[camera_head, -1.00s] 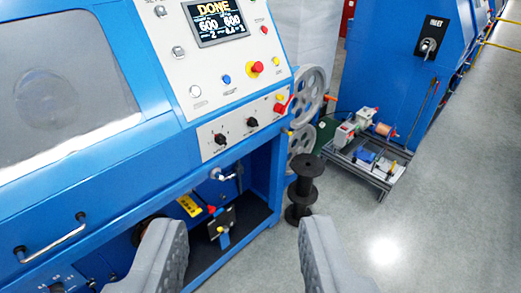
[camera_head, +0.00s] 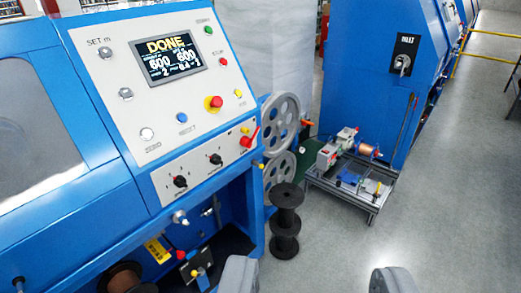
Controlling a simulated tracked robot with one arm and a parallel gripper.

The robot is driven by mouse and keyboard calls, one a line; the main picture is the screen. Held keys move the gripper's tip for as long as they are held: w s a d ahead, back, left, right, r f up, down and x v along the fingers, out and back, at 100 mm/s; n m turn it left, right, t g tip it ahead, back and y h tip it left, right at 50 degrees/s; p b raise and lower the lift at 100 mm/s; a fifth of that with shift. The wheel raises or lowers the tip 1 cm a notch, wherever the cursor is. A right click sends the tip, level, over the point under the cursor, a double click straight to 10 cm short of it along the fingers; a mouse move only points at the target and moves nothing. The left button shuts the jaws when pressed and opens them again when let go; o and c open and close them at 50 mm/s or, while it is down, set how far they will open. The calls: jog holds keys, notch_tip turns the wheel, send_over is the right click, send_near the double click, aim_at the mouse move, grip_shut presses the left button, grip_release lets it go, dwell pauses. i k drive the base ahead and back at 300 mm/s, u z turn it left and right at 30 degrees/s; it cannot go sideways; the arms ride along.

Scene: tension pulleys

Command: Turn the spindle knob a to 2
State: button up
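A blue machine carries a sloped white control panel (camera_head: 140,100) at the left of the view. On its lower strip are two small black rotary knobs, a left one (camera_head: 180,181) and a right one (camera_head: 215,159). Their labels are too small to read, so I cannot tell which is spindle knob a or where it points. My gripper (camera_head: 315,280) shows at the bottom edge, with its two grey fingers wide apart and nothing between them. It is lower in the view and to the right of both knobs, touching neither.
The display (camera_head: 170,57) reads DONE. A red lever (camera_head: 250,137) and a red mushroom button (camera_head: 215,103) sit near the knobs. Grey pulleys (camera_head: 279,122), a black spool (camera_head: 286,220) and a low cart (camera_head: 345,190) stand right of the machine. Grey floor is clear at lower right.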

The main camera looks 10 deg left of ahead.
aim_at(215, 158)
jog(key=i, duration=1.5)
jog(key=u, duration=0.65)
